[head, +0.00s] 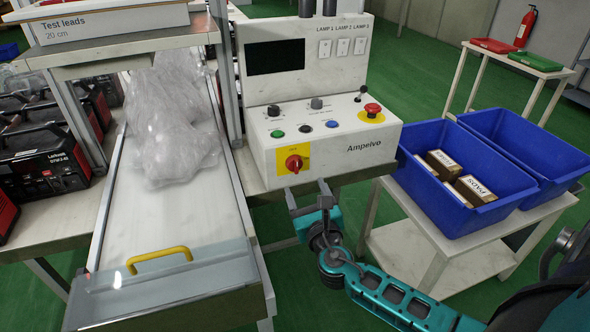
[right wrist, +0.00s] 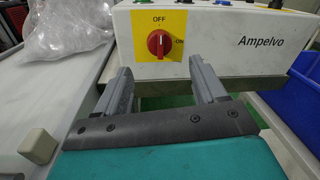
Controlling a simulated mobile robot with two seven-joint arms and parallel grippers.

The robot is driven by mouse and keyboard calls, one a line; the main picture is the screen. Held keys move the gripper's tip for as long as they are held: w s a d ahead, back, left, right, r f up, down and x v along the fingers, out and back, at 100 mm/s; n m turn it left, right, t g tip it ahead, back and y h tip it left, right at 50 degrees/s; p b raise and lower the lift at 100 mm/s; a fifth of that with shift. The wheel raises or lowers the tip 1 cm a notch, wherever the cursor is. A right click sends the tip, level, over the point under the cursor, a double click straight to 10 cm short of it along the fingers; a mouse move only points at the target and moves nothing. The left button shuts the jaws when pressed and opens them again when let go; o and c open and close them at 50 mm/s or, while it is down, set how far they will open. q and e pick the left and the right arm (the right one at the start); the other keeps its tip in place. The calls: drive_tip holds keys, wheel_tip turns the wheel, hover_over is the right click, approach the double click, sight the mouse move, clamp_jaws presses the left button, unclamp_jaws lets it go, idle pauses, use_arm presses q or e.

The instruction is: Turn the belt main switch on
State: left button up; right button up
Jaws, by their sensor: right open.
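The belt main switch (head: 294,162) is a red rotary knob on a yellow plate on the front of the white Ampelvo control box (head: 360,145). In the right wrist view the red knob (right wrist: 159,43) stands upright under the label OFF, with ON printed at its right. My right gripper (head: 307,193) is open and empty, just below and in front of the switch. In the right wrist view its two fingers (right wrist: 163,82) stand apart on either side below the knob, not touching it. My left gripper is not in view.
A conveyor (head: 175,215) with a clear plastic bag (head: 170,125) and a yellow handle (head: 158,258) lies left of the box. A red emergency button (head: 372,109) and smaller controls sit on top. Blue bins (head: 425,192) with small boxes stand at the right.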

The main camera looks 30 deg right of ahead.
sight(296, 168)
drive_tip(key=x, duration=0.7)
drive_tip(key=shift+w+b, duration=0.3)
drive_tip(key=shift+b, duration=0.05)
drive_tip(key=shift+w+d, duration=0.2)
drive_tip(key=shift+w, duration=0.3)
drive_tip(key=shift+c, duration=0.4)
drive_tip(key=shift+c, duration=0.8)
drive_tip(key=c, duration=0.8)
